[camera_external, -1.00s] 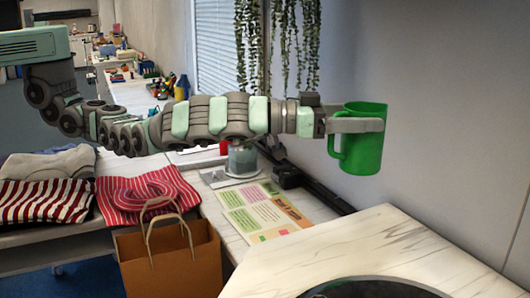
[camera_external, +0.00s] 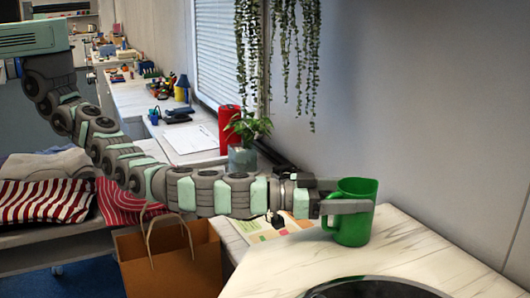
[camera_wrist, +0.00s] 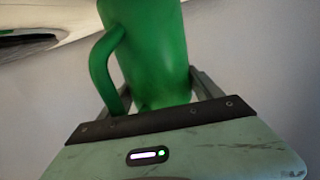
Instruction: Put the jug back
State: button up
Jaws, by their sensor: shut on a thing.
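The green jug (camera_external: 357,205) is upright between the fingers of my gripper (camera_external: 346,207) in the external view. Its handle points left, toward my wrist. The jug is at the back edge of the white marbled counter (camera_external: 420,250); I cannot tell whether its base touches the top. In the wrist view the jug (camera_wrist: 150,45) fills the upper middle, with its handle on the left. My gripper (camera_wrist: 162,88) is shut on the jug, one finger showing on each side.
A dark round basin or hob (camera_external: 375,288) is set in the counter's front. A paper bag (camera_external: 170,260) stands left of the counter. Vines (camera_external: 300,60) hang above.

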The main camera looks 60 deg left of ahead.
jog(key=shift+f+b, duration=0.15)
jog(key=shift+b, duration=0.15)
jog(key=o, duration=1.6)
jog(key=shift+r+p, duration=0.3)
jog(key=shift+p, duration=0.15)
jog(key=b+v, duration=0.1)
jog(key=v, duration=1.1)
jog(key=shift+f, duration=0.15)
